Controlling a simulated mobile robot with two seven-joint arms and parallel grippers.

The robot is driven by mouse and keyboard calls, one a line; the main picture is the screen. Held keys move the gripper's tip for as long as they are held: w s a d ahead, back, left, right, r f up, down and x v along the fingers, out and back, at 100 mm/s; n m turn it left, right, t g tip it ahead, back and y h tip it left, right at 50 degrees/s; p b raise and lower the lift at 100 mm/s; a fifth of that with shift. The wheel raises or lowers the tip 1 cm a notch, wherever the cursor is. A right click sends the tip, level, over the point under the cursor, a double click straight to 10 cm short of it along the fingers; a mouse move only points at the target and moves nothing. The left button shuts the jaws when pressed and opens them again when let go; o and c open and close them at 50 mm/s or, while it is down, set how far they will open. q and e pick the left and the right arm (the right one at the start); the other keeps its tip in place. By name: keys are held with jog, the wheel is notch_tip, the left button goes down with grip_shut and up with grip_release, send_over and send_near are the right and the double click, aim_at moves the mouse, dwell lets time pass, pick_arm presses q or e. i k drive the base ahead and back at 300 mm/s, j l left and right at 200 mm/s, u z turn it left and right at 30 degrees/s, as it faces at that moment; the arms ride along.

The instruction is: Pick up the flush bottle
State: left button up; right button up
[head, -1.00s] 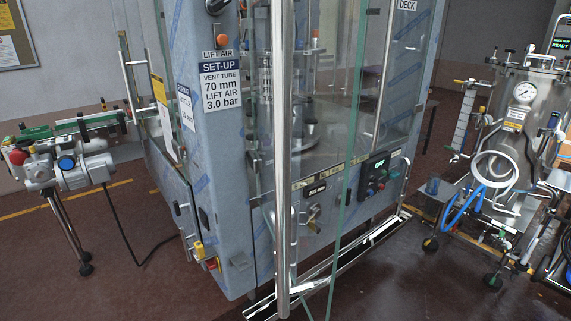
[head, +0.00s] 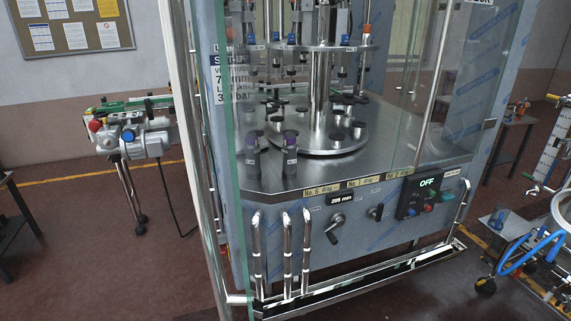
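Two dark bottles with purple bands stand upright side by side on the steel deck inside the filling machine, near its front left: a right one (head: 289,153) and a left one (head: 253,157). They look alike, and I cannot tell which one is the flush bottle. The left one is seen close to the green glass edge. Neither gripper is in view.
The filler's deck (head: 400,127) has a round carousel (head: 312,142) behind the bottles. Upright steel handles (head: 256,250) stand at the front. A control panel (head: 420,195) reads OFF. A conveyor unit (head: 130,135) stands left. Floor is clear at front left.

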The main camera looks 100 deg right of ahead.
aim_at(289, 170)
jog(key=k+l+u, duration=0.1)
jog(key=k+u, duration=0.75)
jog(key=u, duration=0.15)
jog(key=k+u, duration=0.35)
jog(key=k, duration=0.15)
jog(key=k+u, duration=0.4)
jog(key=k+l+z, duration=0.1)
jog(key=k, duration=0.8)
jog(key=z, duration=1.8)
jog(key=l, duration=0.1)
